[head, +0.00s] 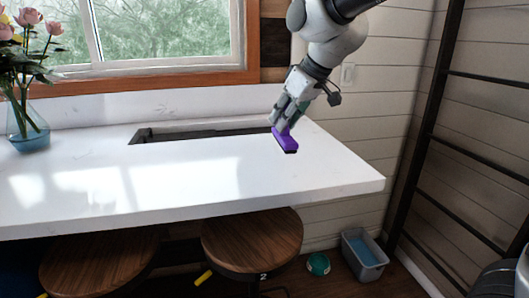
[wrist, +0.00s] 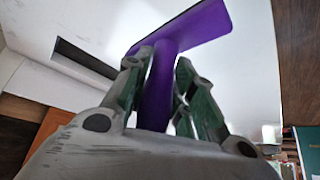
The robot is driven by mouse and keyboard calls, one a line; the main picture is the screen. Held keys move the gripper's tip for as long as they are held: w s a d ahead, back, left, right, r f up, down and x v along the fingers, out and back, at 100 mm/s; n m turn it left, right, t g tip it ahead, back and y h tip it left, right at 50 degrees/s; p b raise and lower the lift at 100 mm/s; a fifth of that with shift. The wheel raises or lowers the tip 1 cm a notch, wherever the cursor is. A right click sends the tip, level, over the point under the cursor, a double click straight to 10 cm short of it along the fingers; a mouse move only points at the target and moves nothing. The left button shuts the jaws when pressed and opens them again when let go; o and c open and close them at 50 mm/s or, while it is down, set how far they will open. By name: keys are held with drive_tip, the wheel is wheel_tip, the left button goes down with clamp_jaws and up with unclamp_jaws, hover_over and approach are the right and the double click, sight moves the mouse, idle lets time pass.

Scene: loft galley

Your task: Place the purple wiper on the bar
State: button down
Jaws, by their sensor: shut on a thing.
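The purple wiper (head: 286,141) is in my gripper (head: 280,124) near the right end of the white bar (head: 341,177). In the wrist view my gripper (wrist: 163,98) has its fingers on both sides of the purple handle, and the wiper (wrist: 203,27) has a wide head beyond the fingertips. In the head view the wiper is over the bar top, with a dark lower edge. I cannot tell whether it touches the surface. Part of the handle is hidden between the fingers.
A dark recessed slot (head: 200,133) runs along the back of the bar. A blue glass vase (head: 28,129) with pink flowers stands at the far left. Wooden stools (head: 252,241), a grey bin (head: 364,255) and a green round thing (head: 318,264) are below. The bar's middle is clear.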

sight(289, 136)
drive_tip(key=shift+f, duration=3.6)
drive_tip(key=c, duration=1.2)
unclamp_jaws()
drive_tip(key=shift+f, duration=0.15)
drive_tip(key=shift+d+r, duration=0.1)
drive_tip(key=shift+r, duration=0.25)
drive_tip(key=v, duration=1.1)
drive_tip(key=shift+s+d+r, duration=0.15)
drive_tip(key=shift+r, duration=0.15)
drive_tip(key=s+d+f+m+h, duration=0.1)
drive_tip(key=s+d+f+m, duration=0.1)
drive_tip(key=s+d, duration=0.4)
drive_tip(key=s+d+f+m+h, duration=0.2)
drive_tip(key=s+d, duration=0.4)
drive_tip(key=d, duration=0.8)
drive_tip(key=s+d+f+m+h, duration=0.2)
drive_tip(key=s+d+f+m, duration=0.2)
drive_tip(key=s+d, duration=0.3)
drive_tip(key=shift+d+m, duration=0.9)
drive_tip(key=shift+d, duration=0.6)
